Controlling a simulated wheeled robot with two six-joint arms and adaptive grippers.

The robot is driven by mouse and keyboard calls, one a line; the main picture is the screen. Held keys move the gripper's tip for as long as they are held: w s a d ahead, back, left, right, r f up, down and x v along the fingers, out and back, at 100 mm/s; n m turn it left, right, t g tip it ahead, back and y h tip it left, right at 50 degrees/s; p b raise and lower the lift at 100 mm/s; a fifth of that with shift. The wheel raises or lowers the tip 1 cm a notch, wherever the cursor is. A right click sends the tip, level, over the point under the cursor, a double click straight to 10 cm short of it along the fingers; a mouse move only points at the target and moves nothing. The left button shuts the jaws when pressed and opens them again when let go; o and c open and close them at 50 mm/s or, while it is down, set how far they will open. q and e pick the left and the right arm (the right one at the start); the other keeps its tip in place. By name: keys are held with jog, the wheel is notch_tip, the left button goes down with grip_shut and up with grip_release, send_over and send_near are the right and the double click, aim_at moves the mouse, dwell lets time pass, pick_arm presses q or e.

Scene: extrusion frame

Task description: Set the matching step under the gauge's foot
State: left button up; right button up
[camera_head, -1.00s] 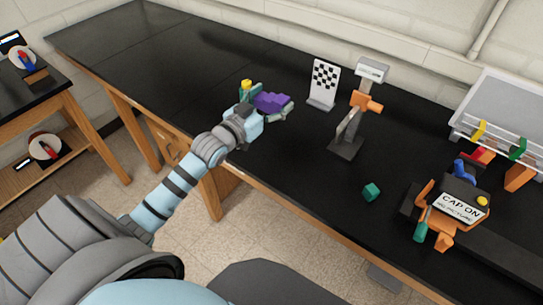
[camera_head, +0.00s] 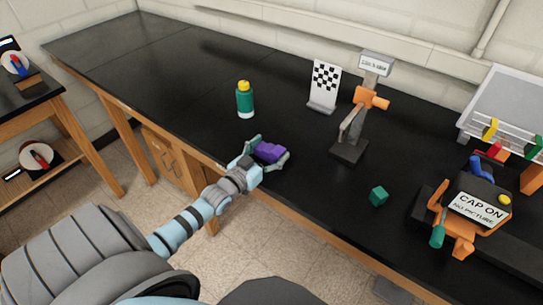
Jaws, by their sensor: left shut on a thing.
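My left gripper (camera_head: 268,155) is shut on a purple block (camera_head: 270,151) with a stepped outline, near the front edge of the black bench. The gauge (camera_head: 367,100) stands to the right of it, with a grey post, an orange collar and a small sign on top. A thin grey arm (camera_head: 352,124) slants down from the gauge over its dark base (camera_head: 349,150). The purple block is apart from the gauge. A small teal block (camera_head: 378,196) lies on the bench in front of the gauge. My right gripper is not in view.
A green bottle with a yellow cap (camera_head: 245,99) stands behind my left gripper. A checkered card (camera_head: 325,86) stands left of the gauge. The bench's far left is clear.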

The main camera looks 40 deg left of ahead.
pick_arm(q)
jog(key=shift+f, duration=0.45)
jog(key=o, duration=1.2)
